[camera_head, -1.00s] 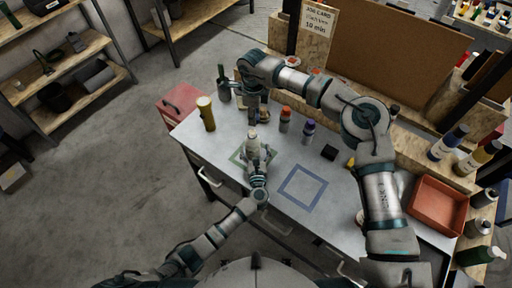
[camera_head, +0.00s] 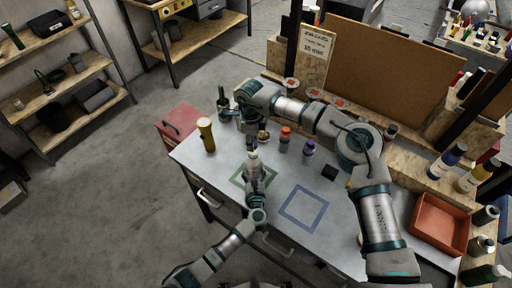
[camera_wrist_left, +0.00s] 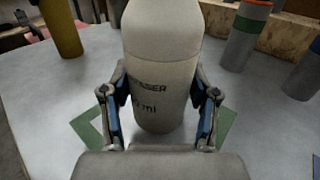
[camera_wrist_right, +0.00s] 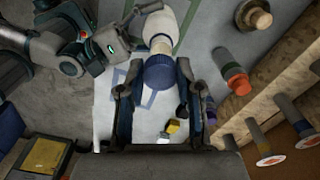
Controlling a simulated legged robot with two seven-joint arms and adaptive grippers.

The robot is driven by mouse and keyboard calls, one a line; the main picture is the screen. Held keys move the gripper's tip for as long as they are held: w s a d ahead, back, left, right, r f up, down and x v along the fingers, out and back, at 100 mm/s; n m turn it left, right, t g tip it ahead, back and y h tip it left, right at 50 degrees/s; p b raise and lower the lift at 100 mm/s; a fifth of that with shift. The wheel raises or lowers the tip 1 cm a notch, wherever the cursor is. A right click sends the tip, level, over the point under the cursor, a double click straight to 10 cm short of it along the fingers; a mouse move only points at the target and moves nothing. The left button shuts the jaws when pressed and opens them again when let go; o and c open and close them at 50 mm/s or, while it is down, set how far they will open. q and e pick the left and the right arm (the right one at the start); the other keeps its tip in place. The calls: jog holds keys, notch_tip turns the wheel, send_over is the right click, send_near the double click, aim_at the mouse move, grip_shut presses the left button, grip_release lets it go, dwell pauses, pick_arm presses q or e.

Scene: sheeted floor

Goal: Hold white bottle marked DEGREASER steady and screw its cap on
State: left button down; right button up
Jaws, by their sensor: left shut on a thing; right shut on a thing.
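The white bottle (camera_head: 254,163) is upright over the green square outline on the grey table. In the left wrist view the bottle (camera_wrist_left: 162,60) shows part of its dark lettering, "...REASER". My left gripper (camera_head: 257,178) is shut around the bottle's body, one finger on each side. My right gripper (camera_head: 250,144) points down from above at the bottle's top. In the right wrist view its fingers are on either side of the blue cap (camera_wrist_right: 158,73), which is at the bottle's neck. I cannot tell how far the cap is threaded.
A yellow bottle (camera_head: 206,134) stands left on the table. An orange-capped bottle (camera_head: 284,140) and a purple-capped bottle (camera_head: 308,153) stand close to the right. A blue square outline (camera_head: 302,209) is bare. A red tray (camera_head: 440,223) lies far right.

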aim_at(253, 164)
jog(key=shift+w+a+f, duration=0.1)
jog(key=shift+a+f, duration=0.2)
jog(key=shift+f, duration=0.25)
jog(key=shift+a+f, duration=0.3)
jog(key=shift+f, duration=0.25)
jog(key=shift+d, duration=0.9)
jog(key=shift+d+f, duration=0.15)
jog(key=shift+f, duration=0.05)
jog(key=shift+a+f, duration=0.65)
jog(key=shift+a, duration=0.25)
jog(key=shift+d+f, duration=0.15)
jog(key=shift+d, duration=0.6)
jog(key=shift+a+f, duration=0.5)
jog(key=shift+a, duration=0.1)
jog(key=shift+d, duration=0.1)
